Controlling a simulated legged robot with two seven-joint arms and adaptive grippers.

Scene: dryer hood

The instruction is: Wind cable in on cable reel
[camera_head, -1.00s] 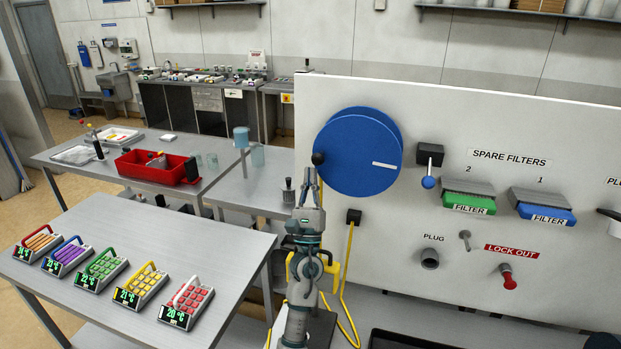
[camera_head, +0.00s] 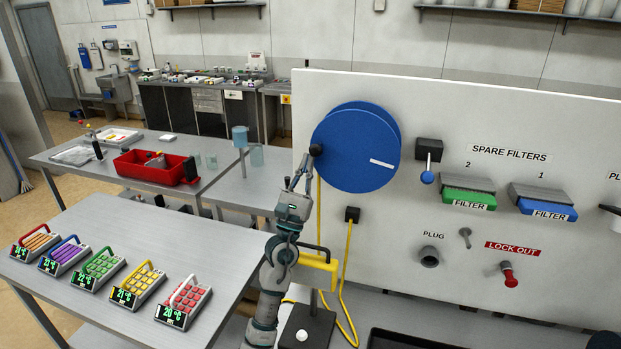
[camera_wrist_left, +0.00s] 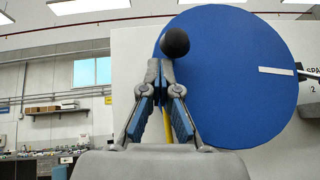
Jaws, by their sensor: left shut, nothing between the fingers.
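The blue cable reel (camera_head: 357,148) is mounted on the white panel, with a white mark pointing right. Its black knob handle (camera_head: 316,150) is at the reel's left edge. The yellow cable (camera_head: 320,215) hangs below the reel. My left gripper (camera_head: 299,172) is below and slightly left of the knob. In the left wrist view the fingertips (camera_wrist_left: 160,70) are together and empty just below the knob (camera_wrist_left: 174,43), with the reel (camera_wrist_left: 235,75) behind. Whether they touch the knob is unclear. My right gripper is not in view.
A black socket (camera_head: 352,214) and a yellow-handled object (camera_head: 320,270) are near my left arm. Filter holders (camera_head: 468,200) and a red lock-out knob (camera_head: 510,280) are on the panel to the right. Several coloured keypads (camera_head: 97,268) lie on the left table (camera_head: 200,245).

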